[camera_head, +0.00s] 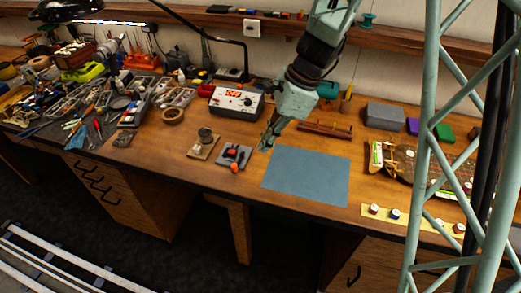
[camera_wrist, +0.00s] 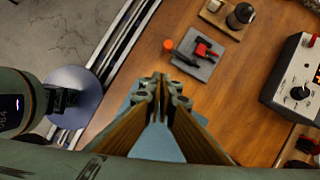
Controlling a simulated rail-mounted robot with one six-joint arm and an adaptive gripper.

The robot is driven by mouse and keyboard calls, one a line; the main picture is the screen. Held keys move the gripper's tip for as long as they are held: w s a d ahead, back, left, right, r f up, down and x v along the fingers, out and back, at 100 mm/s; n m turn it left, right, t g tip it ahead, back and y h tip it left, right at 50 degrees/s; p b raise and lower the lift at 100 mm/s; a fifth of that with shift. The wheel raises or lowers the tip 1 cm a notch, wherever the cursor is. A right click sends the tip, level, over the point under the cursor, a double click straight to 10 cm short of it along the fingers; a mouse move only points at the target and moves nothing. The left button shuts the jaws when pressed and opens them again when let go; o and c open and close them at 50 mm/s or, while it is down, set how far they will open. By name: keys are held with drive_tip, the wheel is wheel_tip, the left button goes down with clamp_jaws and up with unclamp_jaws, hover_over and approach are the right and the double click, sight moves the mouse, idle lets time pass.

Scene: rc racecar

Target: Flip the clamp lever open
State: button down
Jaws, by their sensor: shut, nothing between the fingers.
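The clamp is a red and black toggle piece (camera_wrist: 206,50) on a grey plate (camera_wrist: 195,66). Its dark lever (camera_wrist: 184,58) lies low and ends near an orange-red knob (camera_wrist: 168,45). In the head view the plate (camera_head: 245,160) lies on the bench, with the knob (camera_head: 235,168) at its front edge. My gripper (camera_head: 266,146) points down just right of the plate, apart from it. In the wrist view my gripper (camera_wrist: 160,82) is shut and empty, with the clamp beyond its fingertips. I cannot tell its exact height above the bench.
A blue mat (camera_head: 305,175) lies right of my gripper. A wooden block with a dark cylinder (camera_head: 204,142) stands left of the clamp. A white-faced power box (camera_head: 236,103) stands behind. A tape roll (camera_head: 172,115) and cluttered tools fill the left. Bare wood lies around the plate.

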drive_tip(key=shift+v, duration=0.85)
drive_tip(key=s+d+r+n+t+h, duration=0.1)
drive_tip(key=s+d+r+n, duration=0.15)
drive_tip(key=s+r, duration=0.3)
drive_tip(key=s+d+r+n+b, duration=0.1)
drive_tip(key=s+d+r+n, duration=0.1)
drive_tip(key=s+r+n, duration=0.3)
drive_tip(key=s+d+r+n+t+h, duration=0.1)
drive_tip(key=s+d+r+n, duration=0.1)
drive_tip(key=s+r, duration=0.35)
drive_tip(key=s+d+r+n+t+h+b, duration=0.1)
drive_tip(key=s+d+r+n, duration=0.2)
drive_tip(key=s, duration=0.5)
drive_tip(key=s+d+r+n+t+h, duration=0.1)
drive_tip(key=s+d+r+n, duration=0.3)
drive_tip(key=s, duration=0.5)
drive_tip(key=d+n, duration=0.1)
drive_tip(key=d, duration=0.1)
drive_tip(key=shift+d+r+b, duration=0.25)
drive_tip(key=shift+d+b, duration=0.15)
